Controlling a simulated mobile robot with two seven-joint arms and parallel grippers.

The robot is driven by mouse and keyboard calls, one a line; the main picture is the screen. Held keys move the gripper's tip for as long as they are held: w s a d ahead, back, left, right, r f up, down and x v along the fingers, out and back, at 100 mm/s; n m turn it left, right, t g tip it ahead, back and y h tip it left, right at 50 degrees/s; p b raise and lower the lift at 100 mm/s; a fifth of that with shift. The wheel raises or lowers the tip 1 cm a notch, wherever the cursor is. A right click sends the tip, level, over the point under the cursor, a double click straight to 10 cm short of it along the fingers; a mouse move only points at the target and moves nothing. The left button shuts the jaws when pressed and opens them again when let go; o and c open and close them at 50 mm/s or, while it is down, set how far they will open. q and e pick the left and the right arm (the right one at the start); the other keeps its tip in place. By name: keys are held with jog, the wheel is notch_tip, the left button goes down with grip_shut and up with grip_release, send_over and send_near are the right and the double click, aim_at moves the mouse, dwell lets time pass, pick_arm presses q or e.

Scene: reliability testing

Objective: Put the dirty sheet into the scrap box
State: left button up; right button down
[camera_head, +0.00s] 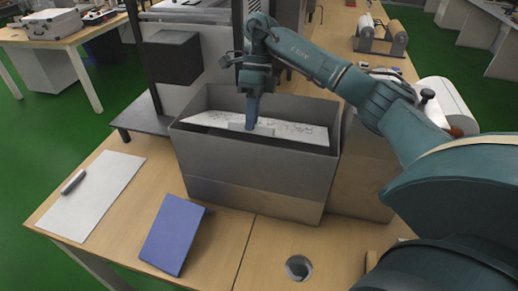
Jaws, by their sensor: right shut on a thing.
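The scrap box is a grey open-topped box (250,165) on the wooden table in the middle of the view. A whitish sheet with dark specks, the dirty sheet (300,131), lies level inside the box's mouth, a little below the rim. My right gripper (251,124) points down into the box from above and is shut on the sheet near its middle. The fingertips meet the sheet at a pale patch. The inside of the box below the sheet is hidden. My left gripper is not in view.
A white sheet (98,190) with a dark cylindrical object (73,182) lies at the table's left. A round hole (299,267) is at the front. A machine stands behind the box.

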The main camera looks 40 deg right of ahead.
pick_arm(q)
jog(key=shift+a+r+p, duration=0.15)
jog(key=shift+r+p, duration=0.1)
jog(key=shift+p, duration=0.4)
pick_arm(e)
notch_tip(320, 180, down, 8)
jog(key=shift+f, duration=0.15)
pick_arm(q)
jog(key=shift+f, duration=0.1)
pick_arm(e)
jog(key=c, duration=1.7)
grip_release()
jog(key=shift+f, duration=0.1)
